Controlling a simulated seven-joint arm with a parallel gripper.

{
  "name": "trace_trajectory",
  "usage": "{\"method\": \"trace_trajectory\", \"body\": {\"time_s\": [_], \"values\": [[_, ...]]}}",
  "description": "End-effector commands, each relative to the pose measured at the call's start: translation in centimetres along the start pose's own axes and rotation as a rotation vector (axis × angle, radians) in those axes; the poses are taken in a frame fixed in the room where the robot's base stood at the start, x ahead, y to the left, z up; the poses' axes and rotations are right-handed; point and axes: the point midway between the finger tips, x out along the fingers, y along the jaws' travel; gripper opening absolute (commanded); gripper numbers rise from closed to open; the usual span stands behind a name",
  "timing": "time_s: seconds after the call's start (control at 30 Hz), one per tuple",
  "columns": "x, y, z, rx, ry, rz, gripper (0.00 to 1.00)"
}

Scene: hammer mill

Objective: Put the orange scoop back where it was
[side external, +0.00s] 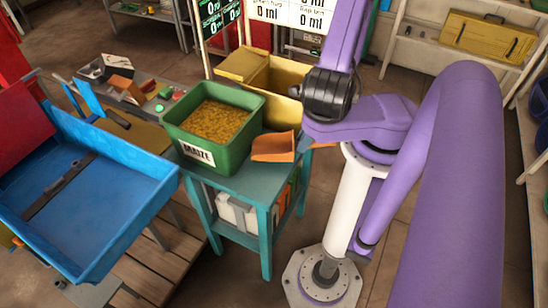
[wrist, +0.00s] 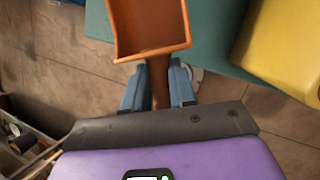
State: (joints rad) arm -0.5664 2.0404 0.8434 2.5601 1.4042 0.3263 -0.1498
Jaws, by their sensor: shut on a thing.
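The orange scoop (side external: 273,147) is at the right edge of the teal table (side external: 232,180), beside the green maize bin (side external: 184,137). I cannot tell whether it touches the tabletop. In the wrist view the scoop's open pan (wrist: 150,35) is empty and points away from me, partly over the teal top (wrist: 212,35). My gripper (wrist: 158,72) is shut on the scoop's handle, with a blue finger on each side. In the side view my gripper's fingers are mostly hidden by the arm.
The green bin holds yellow maize grain (side external: 213,122). A yellow open box (side external: 275,85) stands close behind the table. A blue tray (side external: 90,190) of a machine is at the left. White containers (side external: 237,213) sit on the table's lower shelf.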

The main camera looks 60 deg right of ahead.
Motion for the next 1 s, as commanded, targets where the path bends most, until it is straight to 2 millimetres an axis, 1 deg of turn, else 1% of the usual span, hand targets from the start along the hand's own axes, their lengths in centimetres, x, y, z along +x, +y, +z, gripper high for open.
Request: {"method": "trace_trajectory", "body": {"time_s": [0.17,0.4,0.53,0.97,1.0], "values": [[-0.1,-0.6,-0.4,0.058,-0.013,-0.024,0.00],[1.6,-1.0,-1.1,0.060,-0.015,-0.024,0.00],[2.2,-1.2,-1.4,0.060,-0.014,-0.025,0.00],[2.5,-1.2,-1.6,0.057,-0.013,-0.025,0.00],[2.5,-1.3,-1.6,0.057,-0.013,-0.025,0.32]]}}
